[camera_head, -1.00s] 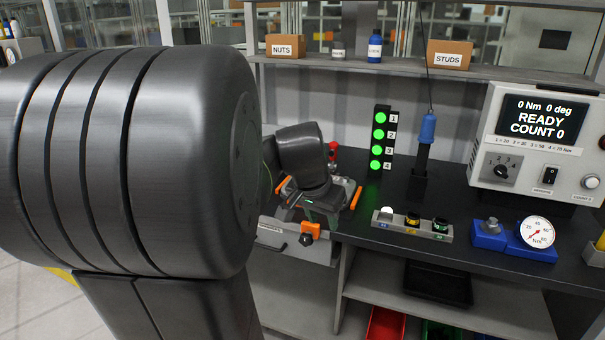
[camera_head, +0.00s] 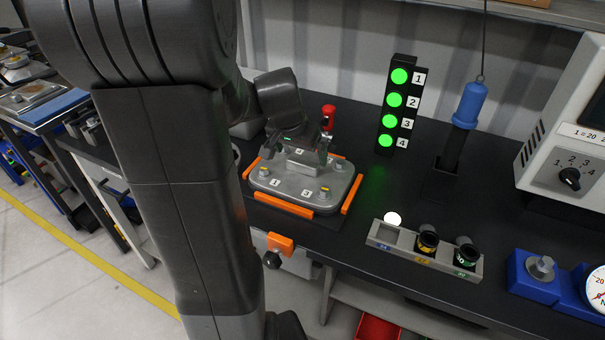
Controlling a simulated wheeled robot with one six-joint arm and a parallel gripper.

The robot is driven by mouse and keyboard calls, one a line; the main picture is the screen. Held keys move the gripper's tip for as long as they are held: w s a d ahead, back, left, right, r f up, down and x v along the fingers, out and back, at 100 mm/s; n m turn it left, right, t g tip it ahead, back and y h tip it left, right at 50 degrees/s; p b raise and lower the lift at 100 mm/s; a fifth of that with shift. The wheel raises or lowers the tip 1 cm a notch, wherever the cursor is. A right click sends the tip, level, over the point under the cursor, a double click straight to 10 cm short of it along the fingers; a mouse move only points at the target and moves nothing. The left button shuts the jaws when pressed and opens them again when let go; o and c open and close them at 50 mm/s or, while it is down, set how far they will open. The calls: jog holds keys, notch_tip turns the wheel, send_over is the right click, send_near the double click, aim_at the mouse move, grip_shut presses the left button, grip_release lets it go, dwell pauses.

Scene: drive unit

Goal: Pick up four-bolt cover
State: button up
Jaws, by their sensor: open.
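The four-bolt cover (camera_head: 290,184) is a grey rounded plate lying flat on the bench between orange edge strips. It has a raised block-like handle (camera_head: 302,168) in the middle, numbers by its corners and yellow-marked bolts at its front corners. My gripper (camera_head: 300,153) is open, pointing down over the rear half of the cover, just behind or above the handle. It hides part of the far side of the cover. I cannot tell whether the fingers touch anything.
A red-topped tool (camera_head: 328,118) stands close behind the gripper. A light tower (camera_head: 396,105) with four green lamps and a hanging blue driver (camera_head: 470,102) stand to the right. A socket tray (camera_head: 425,247) sits at front right. Bare black bench lies between the cover and tower.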

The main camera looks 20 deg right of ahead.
aim_at(303, 161)
jog(key=shift+w+x, duration=0.1)
jog(key=shift+x, duration=1.1)
jog(key=shift+w+x, duration=0.15)
jog(key=shift+x, duration=1.05)
jog(key=shift+a, duration=0.1)
jog(key=c, duration=2)
jog(key=shift+o, duration=0.2)
jog(key=shift+w+r+p, duration=0.15)
jog(key=shift+r+p, duration=0.1)
jog(key=shift+p, duration=0.05)
